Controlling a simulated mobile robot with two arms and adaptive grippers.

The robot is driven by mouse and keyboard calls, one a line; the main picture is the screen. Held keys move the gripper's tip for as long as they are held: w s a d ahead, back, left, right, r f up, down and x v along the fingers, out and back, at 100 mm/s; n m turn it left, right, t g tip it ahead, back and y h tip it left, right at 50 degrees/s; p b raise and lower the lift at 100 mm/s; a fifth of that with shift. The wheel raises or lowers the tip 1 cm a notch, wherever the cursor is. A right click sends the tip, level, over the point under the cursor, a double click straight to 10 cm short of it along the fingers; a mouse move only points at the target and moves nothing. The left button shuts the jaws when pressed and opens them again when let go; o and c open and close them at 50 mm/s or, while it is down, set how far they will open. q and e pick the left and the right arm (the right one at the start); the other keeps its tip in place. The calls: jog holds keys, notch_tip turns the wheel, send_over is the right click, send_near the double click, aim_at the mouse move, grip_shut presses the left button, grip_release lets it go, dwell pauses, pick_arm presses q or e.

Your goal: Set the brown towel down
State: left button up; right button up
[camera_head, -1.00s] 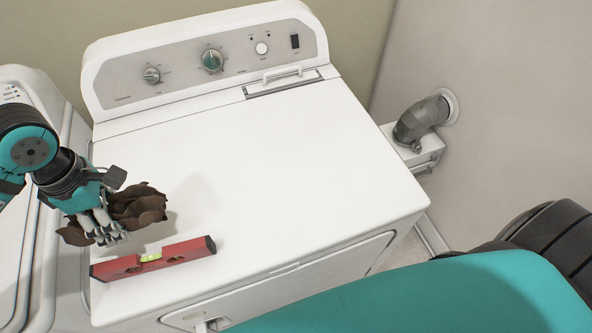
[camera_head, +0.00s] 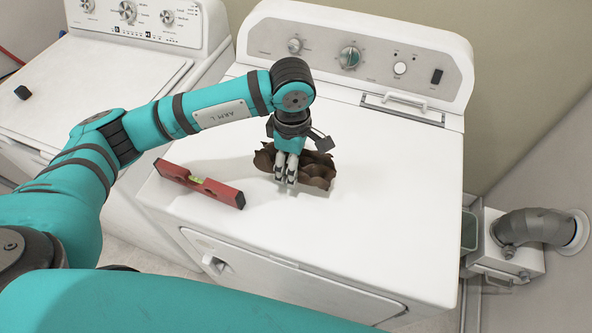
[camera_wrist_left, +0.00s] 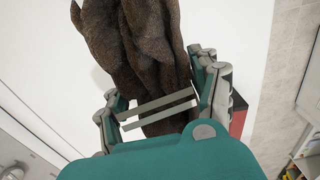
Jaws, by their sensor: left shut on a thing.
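The brown towel (camera_head: 318,172) is a crumpled bundle at the middle of the dryer top (camera_head: 370,215). My left gripper (camera_head: 286,180) points down and is shut on the towel. The towel is at or just above the white surface; I cannot tell whether all of it rests there. In the left wrist view the towel (camera_wrist_left: 135,45) hangs between the fingers (camera_wrist_left: 158,108) and spreads beyond them. My right gripper is not in view.
A red spirit level (camera_head: 200,184) lies on the dryer top, left of the towel. A washer (camera_head: 110,85) with a small black object (camera_head: 22,92) stands at the left. A grey vent pipe (camera_head: 530,228) is at the right. The dryer top right of the towel is clear.

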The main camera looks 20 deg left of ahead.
pick_arm(q)
jog(key=f, duration=0.2)
jog(key=f+p, duration=0.1)
jog(key=shift+d+f, duration=0.2)
jog(key=shift+f, duration=0.45)
jog(key=o, duration=1.5)
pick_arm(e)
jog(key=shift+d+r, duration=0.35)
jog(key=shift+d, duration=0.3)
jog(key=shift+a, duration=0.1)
